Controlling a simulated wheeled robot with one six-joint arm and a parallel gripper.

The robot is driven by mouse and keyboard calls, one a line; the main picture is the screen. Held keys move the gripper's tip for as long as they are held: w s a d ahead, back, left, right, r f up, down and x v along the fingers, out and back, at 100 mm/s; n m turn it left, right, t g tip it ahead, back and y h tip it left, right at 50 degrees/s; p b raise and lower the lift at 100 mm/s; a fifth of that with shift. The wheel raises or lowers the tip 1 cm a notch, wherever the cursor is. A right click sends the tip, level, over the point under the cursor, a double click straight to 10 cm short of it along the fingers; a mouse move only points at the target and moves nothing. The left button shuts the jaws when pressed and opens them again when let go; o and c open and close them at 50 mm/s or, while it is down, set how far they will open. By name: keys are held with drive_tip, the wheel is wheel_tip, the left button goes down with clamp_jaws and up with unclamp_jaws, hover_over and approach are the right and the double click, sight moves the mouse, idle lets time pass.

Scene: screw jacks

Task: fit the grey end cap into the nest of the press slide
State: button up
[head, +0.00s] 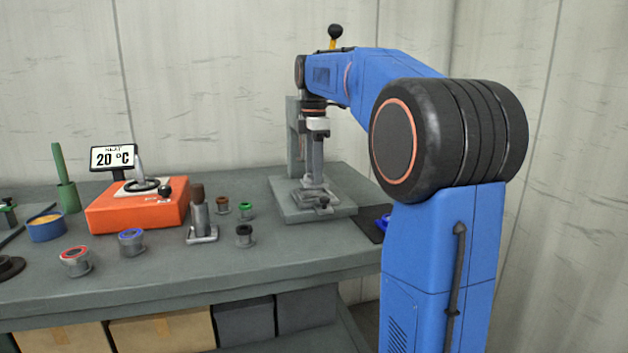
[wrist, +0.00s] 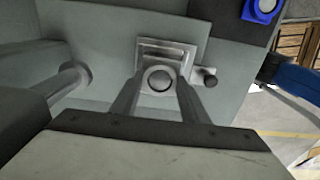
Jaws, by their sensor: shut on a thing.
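The grey end cap (wrist: 159,79) shows in the wrist view as a round grey piece between the fingertips of my gripper (wrist: 157,84), which is shut on it. Just beyond it in that view lies the square metal nest of the press slide (wrist: 178,47), with a small knob (wrist: 207,76) on its right. The cap overlaps the nest's near part in the picture; I cannot tell whether they touch. In the head view my gripper (head: 316,182) points down over the press base (head: 291,211), and the cap is too small to make out.
The press column (head: 293,140) stands close behind my gripper. An orange unit (head: 130,210), a grey post (head: 200,218) and several ringed cylinders, such as a blue one (head: 131,242), stand to the left. A dark mat (head: 369,226) lies right of the press.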

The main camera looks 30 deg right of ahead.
drive_tip(key=shift+f, duration=1.35)
drive_tip(key=shift+f, duration=0.15)
drive_tip(key=o, duration=1.3)
drive_tip(key=shift+r, duration=3.9)
drive_tip(key=shift+s, duration=0.1)
